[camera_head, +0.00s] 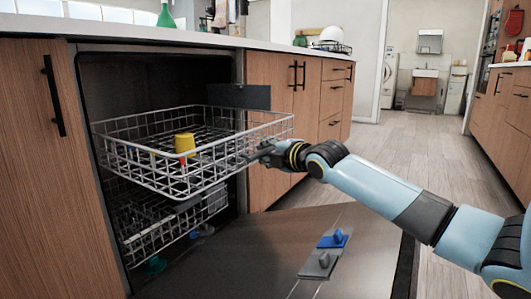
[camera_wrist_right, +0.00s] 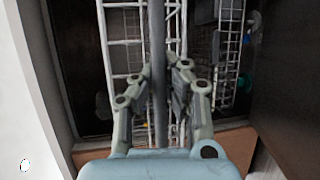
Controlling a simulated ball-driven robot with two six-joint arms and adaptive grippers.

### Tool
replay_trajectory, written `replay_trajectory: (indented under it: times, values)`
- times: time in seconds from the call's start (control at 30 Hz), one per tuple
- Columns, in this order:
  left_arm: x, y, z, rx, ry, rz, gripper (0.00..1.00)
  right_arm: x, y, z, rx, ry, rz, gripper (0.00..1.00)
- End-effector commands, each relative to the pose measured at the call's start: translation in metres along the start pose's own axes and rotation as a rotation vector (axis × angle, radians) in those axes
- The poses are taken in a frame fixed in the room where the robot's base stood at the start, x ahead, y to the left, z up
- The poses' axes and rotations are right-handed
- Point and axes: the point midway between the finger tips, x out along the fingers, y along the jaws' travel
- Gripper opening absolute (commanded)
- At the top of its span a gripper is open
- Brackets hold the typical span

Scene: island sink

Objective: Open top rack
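The top rack (camera_head: 160,185) is a white wire basket standing out of the dishwasher at the upper level. A yellow cup (camera_head: 185,144) sits in it. My right gripper (camera_head: 262,153) is at the rack's front right corner. In the right wrist view, its two fingers (camera_wrist_right: 160,75) stand on either side of a dark upright-looking bar (camera_wrist_right: 158,30) of the rack. The fingers are partly closed, but I cannot tell whether both press on the bar. My left gripper is not in view.
The lower rack (camera_head: 140,232) sits inside below the top one. The dishwasher door (camera_head: 250,260) lies folded down, with a blue and grey detergent holder (camera_head: 332,241) on it. Wooden cabinets (camera_head: 268,80) stand just right of the opening. The floor (camera_head: 415,150) further right is clear.

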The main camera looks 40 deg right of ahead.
Motion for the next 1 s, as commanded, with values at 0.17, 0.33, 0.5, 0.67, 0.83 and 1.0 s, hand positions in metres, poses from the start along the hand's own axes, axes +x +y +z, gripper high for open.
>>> replay_trajectory:
  times: [0.17, 0.33, 0.5, 0.67, 0.83, 1.0]
  values:
    - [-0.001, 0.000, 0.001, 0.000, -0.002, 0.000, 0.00, 0.000, 0.001, 0.000, -0.002, 0.000, 0.002, 0.23]
    - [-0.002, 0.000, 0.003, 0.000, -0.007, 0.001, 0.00, 0.000, 0.000, 0.000, -0.001, 0.000, 0.001, 0.23]
    - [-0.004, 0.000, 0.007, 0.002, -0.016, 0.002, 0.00, -0.005, 0.000, 0.001, -0.005, -0.001, 0.000, 0.23]
    - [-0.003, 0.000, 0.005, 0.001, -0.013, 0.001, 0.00, -0.030, -0.001, 0.000, -0.008, 0.002, -0.002, 0.23]
    - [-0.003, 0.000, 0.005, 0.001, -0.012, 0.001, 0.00, -0.063, -0.001, -0.001, -0.012, 0.004, -0.002, 0.23]
    - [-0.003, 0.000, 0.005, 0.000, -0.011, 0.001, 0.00, -0.089, -0.001, 0.000, -0.013, 0.003, -0.003, 0.23]
